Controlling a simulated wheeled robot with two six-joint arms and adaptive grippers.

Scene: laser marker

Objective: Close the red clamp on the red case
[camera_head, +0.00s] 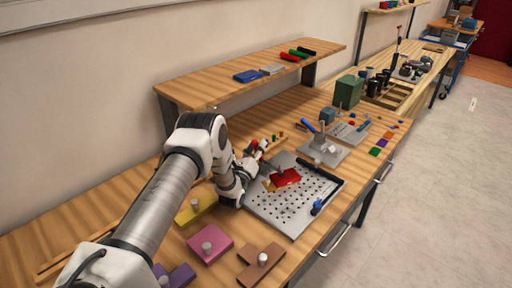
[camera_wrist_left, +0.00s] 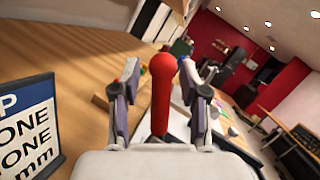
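The red case (camera_head: 287,178) lies on a grey perforated plate (camera_head: 268,212) on the bench. The red clamp's handle (camera_wrist_left: 161,98), with a rounded end, stands up between the fingers of my left gripper (camera_wrist_left: 163,105) in the left wrist view. Gaps show on both sides of the handle, so the gripper is open around it and not gripping. In the head view my left gripper (camera_head: 252,160) is at the plate's far left edge, close to the case. The clamp's base is mostly hidden there by the gripper. My right gripper is not in view.
Yellow (camera_head: 196,208), pink (camera_head: 210,243), purple (camera_head: 176,276) and brown (camera_head: 261,262) knobbed blocks lie in front. A blue-handled clamp (camera_head: 318,207) sits at the plate's right edge. A blue-handled press (camera_head: 322,146) stands beyond. A raised shelf (camera_head: 220,88) runs behind. A sign (camera_wrist_left: 30,128) stands left in the wrist view.

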